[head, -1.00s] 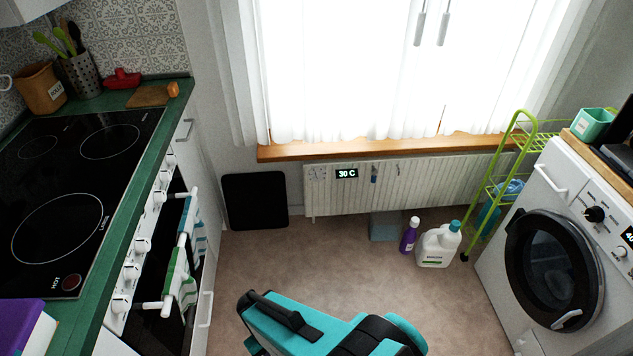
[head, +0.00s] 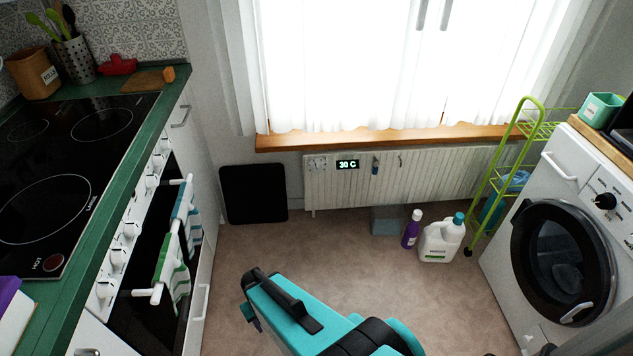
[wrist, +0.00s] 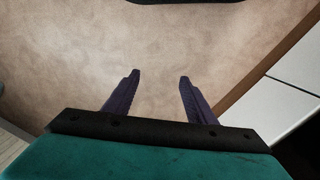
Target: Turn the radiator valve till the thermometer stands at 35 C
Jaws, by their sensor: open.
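The white ribbed radiator (head: 440,178) stands under the window in the head view. The thermometer (head: 347,164), a small dark display on its upper left, reads 30 C. A small pale fitting with round parts (head: 318,163) sits at the radiator's top left corner; it may be the valve, but it is too small to tell its setting. A small bluish item (head: 375,167) hangs right of the display. My gripper (wrist: 160,84) is open and empty in the wrist view, above bare floor. It is well short of the radiator and touches nothing.
A black panel (head: 253,194) leans on the wall left of the radiator. The stove (head: 120,230) and washing machine (head: 545,190) flank clear floor (head: 340,265).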

